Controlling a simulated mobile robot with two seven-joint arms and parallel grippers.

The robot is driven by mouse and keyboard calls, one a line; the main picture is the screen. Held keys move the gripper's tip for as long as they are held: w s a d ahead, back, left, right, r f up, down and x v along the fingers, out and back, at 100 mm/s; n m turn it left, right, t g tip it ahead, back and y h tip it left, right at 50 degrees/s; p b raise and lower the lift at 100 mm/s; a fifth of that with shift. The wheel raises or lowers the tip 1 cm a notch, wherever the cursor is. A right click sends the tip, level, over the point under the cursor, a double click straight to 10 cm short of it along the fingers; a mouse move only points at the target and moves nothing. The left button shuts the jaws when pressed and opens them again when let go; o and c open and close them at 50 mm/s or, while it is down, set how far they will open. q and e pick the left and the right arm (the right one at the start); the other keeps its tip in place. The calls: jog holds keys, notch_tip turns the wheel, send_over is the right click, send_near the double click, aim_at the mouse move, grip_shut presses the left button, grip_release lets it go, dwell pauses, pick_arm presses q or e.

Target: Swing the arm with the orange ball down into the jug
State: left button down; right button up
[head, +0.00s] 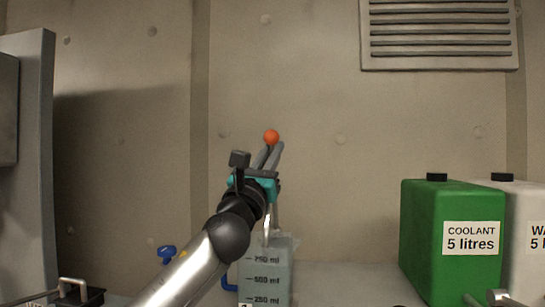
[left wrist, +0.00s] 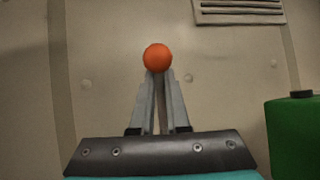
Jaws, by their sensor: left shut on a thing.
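The orange ball (head: 271,137) is held up high, well above the jug, at the tips of my left gripper (head: 269,149). In the left wrist view the ball (left wrist: 158,57) sits at the end of the two converging fingers (left wrist: 159,78), which are shut on it. The arm that carries the ball cannot be clearly made out from the gripper fingers. The translucent jug (head: 265,277), marked 250, 500 and 750 ml, stands below and behind my left wrist, which hides part of its top.
A green coolant container (head: 425,235) and a white container (head: 524,220) stand at the right. A blue tap handle (head: 167,252) is left of the jug. A grey wall with a vent (head: 440,35) is behind. The surface between jug and coolant looks clear.

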pick_arm(q)
jog(key=c, duration=0.9)
grip_release()
jog(key=b+v, duration=0.1)
jog(key=v, duration=1.4)
jog(key=shift+s+a, duration=0.1)
